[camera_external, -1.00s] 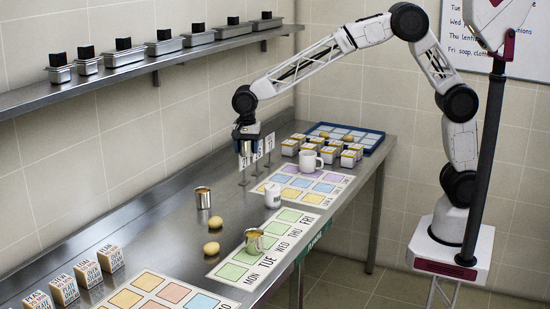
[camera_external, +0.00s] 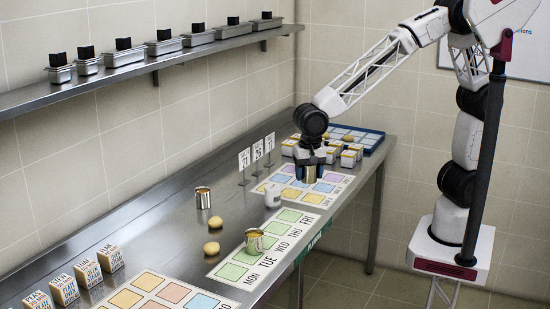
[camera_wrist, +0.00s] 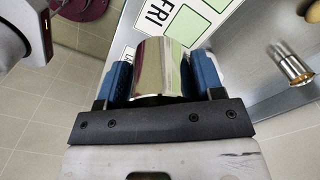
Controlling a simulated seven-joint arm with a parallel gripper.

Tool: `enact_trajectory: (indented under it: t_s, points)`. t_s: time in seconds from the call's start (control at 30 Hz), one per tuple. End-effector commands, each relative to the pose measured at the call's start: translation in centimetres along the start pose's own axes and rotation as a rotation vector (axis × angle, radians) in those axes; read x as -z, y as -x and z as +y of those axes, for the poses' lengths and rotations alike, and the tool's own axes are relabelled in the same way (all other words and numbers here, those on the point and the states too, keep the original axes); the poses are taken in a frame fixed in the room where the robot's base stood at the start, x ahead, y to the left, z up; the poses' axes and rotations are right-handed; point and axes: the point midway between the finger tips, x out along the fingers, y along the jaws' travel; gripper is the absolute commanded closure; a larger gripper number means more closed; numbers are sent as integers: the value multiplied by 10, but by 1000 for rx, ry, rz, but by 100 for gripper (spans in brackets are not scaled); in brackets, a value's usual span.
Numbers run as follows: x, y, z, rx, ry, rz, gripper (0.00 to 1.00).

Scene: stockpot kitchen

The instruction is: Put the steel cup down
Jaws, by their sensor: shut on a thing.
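My gripper (camera_external: 312,158) is shut on a steel cup (camera_external: 313,174). In the wrist view the shiny cup (camera_wrist: 162,68) sits between the two blue fingers. The gripper holds it over the right part of the counter, near the FRI end of the green weekday mat (camera_external: 236,271). Whether it is clear of the surface is hard to tell. A second steel cup (camera_external: 202,198) stands on the counter to the left. A third steel cup (camera_external: 254,241) stands on the weekday mat.
A small white container (camera_external: 272,195) stands left of the held cup. Two potatoes (camera_external: 212,249) lie on the counter. Boxes and a blue tray (camera_external: 372,147) stand behind. A white mug is hidden behind my gripper. Bare counter lies left of the mats.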

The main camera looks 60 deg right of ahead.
Motion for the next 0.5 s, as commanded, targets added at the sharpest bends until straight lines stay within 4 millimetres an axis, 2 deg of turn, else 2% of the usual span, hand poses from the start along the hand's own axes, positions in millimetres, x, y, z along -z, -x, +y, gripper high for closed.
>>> enact_trajectory:
  t_s: [0.2, 0.47, 0.5]
  points:
    - [-22, -2, 24, 1, 42, 0, 68]
    - [-40, -6, 46, 1, 77, 0, 68]
    - [-40, -12, 46, -2, 77, 0, 68]
